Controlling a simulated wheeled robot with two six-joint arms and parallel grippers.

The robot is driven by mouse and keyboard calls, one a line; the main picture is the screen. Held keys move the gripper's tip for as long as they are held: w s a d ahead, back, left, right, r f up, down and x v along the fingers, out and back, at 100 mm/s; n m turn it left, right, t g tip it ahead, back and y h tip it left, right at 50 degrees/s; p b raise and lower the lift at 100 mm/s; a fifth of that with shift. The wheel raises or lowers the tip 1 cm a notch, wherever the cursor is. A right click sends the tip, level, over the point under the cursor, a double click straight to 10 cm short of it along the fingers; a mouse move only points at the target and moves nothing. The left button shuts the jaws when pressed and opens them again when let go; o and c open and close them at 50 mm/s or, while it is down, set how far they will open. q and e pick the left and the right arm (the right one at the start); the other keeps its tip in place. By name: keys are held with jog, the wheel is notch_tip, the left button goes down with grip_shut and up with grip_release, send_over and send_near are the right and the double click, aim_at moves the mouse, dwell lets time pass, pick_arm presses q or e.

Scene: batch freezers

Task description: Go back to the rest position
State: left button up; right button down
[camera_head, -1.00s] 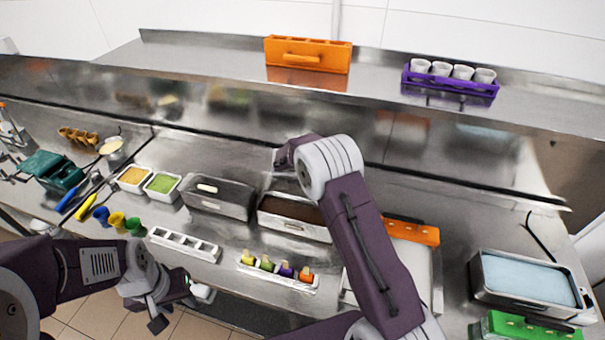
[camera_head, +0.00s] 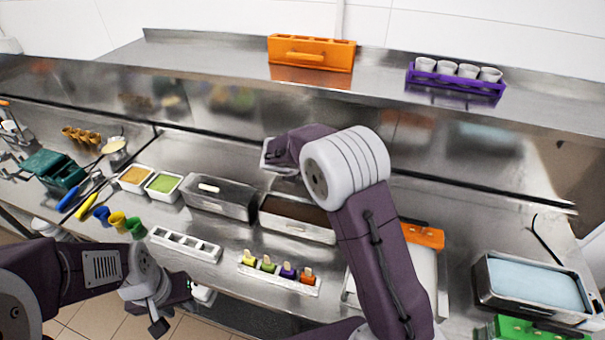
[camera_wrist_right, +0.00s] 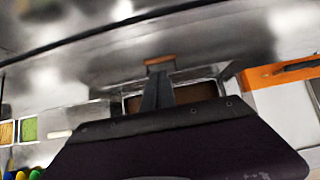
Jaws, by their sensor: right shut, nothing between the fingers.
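My left gripper (camera_head: 172,312) hangs low at the counter's front edge, below the empty white holder (camera_head: 185,243). Its finger gap is too small to read. My right arm reaches up over the middle of the counter and bends left at a large white joint. In the head view its fingers are hidden. In the right wrist view the right gripper (camera_wrist_right: 158,88) is shut, with dark fingers together and nothing held. Behind the fingers lies a metal pan with brown content (camera_wrist_right: 200,92), which also shows in the head view (camera_head: 298,222).
A white holder with several colourful popsicles (camera_head: 280,274) stands near the front edge. Left are sauce trays (camera_head: 163,184) and coloured cups. Right are a blue-filled pan (camera_head: 535,287) and a green rack (camera_head: 540,328). The shelf holds an orange rack (camera_head: 312,52) and purple cup rack (camera_head: 455,84).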

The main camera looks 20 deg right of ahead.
jog(key=shift+r, duration=0.1)
jog(key=s+d+f+m+g+b, duration=0.2)
jog(key=s+d+f+m+b, duration=0.3)
jog(key=s+f+m+b, duration=0.45)
jog(key=s+a+f+m+g+y+b, duration=0.1)
jog(key=s+a+f+m+y, duration=0.1)
jog(key=s+m, duration=0.8)
jog(key=s+a+f+m+g+y+b, duration=0.1)
jog(key=s+a+f+m+g+y, duration=0.1)
jog(key=s+f+m, duration=0.3)
jog(key=s+a+m, duration=0.1)
jog(key=s+m, duration=0.3)
jog(key=m, duration=0.1)
jog(key=shift+s+a+f+y, duration=0.2)
jog(key=shift+s+f+y, duration=0.05)
jog(key=shift+s+y, duration=0.1)
